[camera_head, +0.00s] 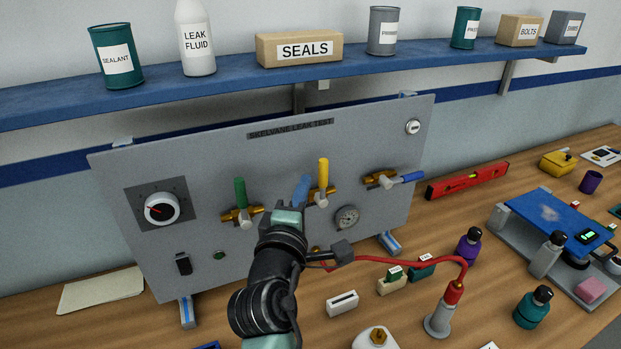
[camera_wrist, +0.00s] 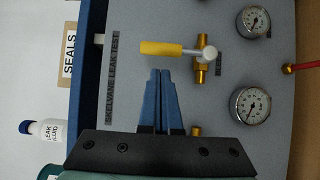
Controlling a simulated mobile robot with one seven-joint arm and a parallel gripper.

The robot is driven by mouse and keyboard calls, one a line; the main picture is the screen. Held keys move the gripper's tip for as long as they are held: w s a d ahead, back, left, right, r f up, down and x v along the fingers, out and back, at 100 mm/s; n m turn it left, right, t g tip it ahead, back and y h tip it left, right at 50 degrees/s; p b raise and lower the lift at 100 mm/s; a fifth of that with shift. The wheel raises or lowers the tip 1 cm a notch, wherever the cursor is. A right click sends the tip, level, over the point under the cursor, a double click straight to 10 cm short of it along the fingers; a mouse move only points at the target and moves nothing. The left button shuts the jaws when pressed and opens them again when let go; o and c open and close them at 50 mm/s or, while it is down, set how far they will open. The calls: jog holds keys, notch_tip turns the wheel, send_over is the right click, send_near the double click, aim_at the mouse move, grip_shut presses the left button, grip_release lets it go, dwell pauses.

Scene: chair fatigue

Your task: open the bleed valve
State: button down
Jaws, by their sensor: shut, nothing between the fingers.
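The grey leak-test panel (camera_head: 120,215) carries several lever valves. A green-handled valve (camera_head: 241,200) and a yellow-handled valve (camera_head: 322,175) have upright levers. A blue-handled valve (camera_head: 408,177) at the right has its lever roughly level. I cannot read which one is the bleed valve. My gripper (camera_head: 305,180) is in front of the panel, just left of the yellow handle. In the wrist view my gripper (camera_wrist: 160,72) has its blue fingers together and empty, close to the yellow handle (camera_wrist: 160,47) and its brass body (camera_wrist: 200,70); contact is unclear. My arm hides part of the panel.
A gauge (camera_head: 347,217) sits low on the panel and a dial (camera_head: 162,208) at its left. A red hose (camera_head: 410,259) runs from the panel to a grey-and-red cylinder (camera_head: 440,318). Bottles and small boxes crowd the bench at right. A blue shelf (camera_head: 220,84) overhangs above.

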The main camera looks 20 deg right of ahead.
aim_at(327, 170)
jog(key=shift+w+d, duration=0.15)
jog(key=shift+d, duration=0.6)
jog(key=shift+r+p, duration=0.1)
jog(key=shift+p, duration=0.2)
jog(key=shift+d+r+p, duration=0.1)
jog(key=shift+d+p, duration=0.05)
jog(key=shift+p, duration=0.35)
jog(key=shift+d+r+m+g+p, duration=0.2)
jog(key=shift+m+g+p, duration=0.1)
jog(key=shift+m+p, duration=0.25)
jog(key=d+m+p, duration=0.1)
jog(key=p, duration=0.1)
jog(key=r+y+p, duration=0.1)
jog(key=p, duration=0.2)
jog(key=shift+d+m+g, duration=0.35)
jog(key=shift+d+g, duration=0.05)
jog(key=d+f+m+g+y, duration=0.2)
jog(key=d+f+m+y, duration=0.3)
jog(key=d+m+y, duration=0.3)
jog(key=shift+w+m+g+y, duration=0.15)
jog(key=shift+m+g+y, duration=0.15)
jog(key=shift+y, duration=0.3)
